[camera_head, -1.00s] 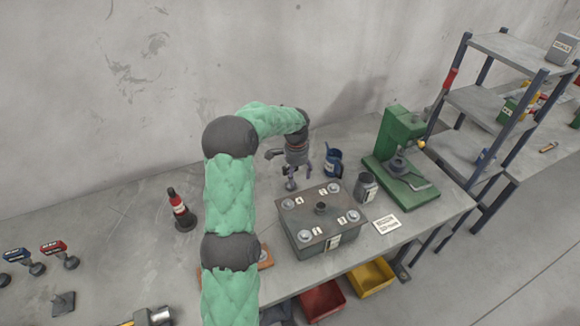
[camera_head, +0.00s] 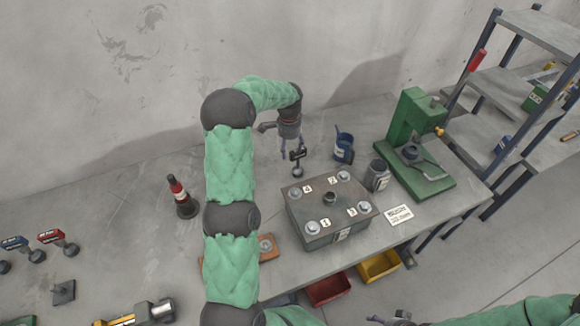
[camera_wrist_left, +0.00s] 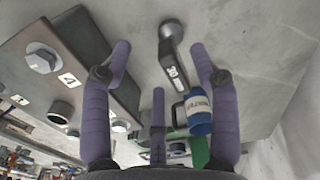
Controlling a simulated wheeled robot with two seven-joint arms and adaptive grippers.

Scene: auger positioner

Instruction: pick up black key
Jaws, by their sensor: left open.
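The black key (camera_head: 297,156) stands on the bench behind the grey box, its labelled black handle up and a round metal end below. In the left wrist view the black key (camera_wrist_left: 173,62) lies ahead, in the gap between the finger tips, with "30" on its label. My left gripper (camera_head: 289,151) is open over the key in the head view. Its purple fingers (camera_wrist_left: 162,58) are spread and no contact with the key shows. My right gripper (camera_head: 390,318) is partly visible at the bottom edge, and its finger state is unclear.
The grey box (camera_head: 300,218) with numbered bolts stands in front of the key. A blue cup (camera_head: 344,148), a grey can (camera_head: 377,177) and a green press (camera_head: 412,125) are to the right. A red-and-black bottle (camera_head: 181,196) stands left. The wall is behind.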

